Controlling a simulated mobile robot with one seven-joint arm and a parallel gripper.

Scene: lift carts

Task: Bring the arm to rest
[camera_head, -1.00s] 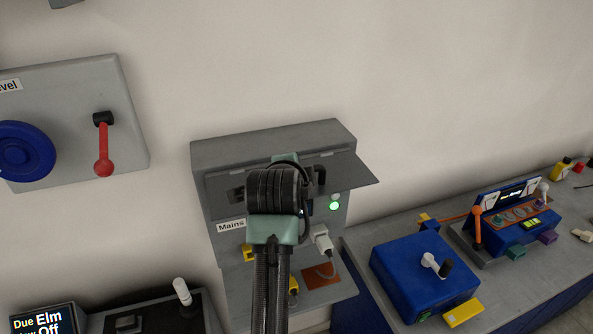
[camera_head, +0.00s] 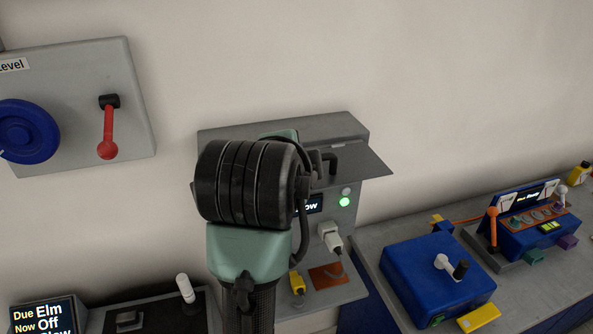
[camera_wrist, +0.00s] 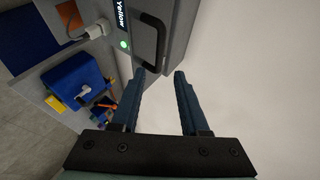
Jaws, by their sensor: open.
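My arm rises from the bottom of the head view and stands in front of the grey Mains cabinet (camera_head: 345,245), hiding its left part. My gripper's fingers are hidden behind the wrist in the head view. In the wrist view my gripper (camera_wrist: 160,80) is open, with two blue-grey fingers apart and nothing between them. The cabinet's black handle (camera_wrist: 155,45) lies just beyond the fingertips, and I see no contact. A green light (camera_head: 344,202) is lit on the cabinet.
A panel (camera_head: 75,75) with a blue wheel and red lever hangs at left. A white plug (camera_head: 331,240) sits in the cabinet. A blue box (camera_head: 425,275) and a blue console (camera_head: 530,215) stand on the right bench. The wall above is clear.

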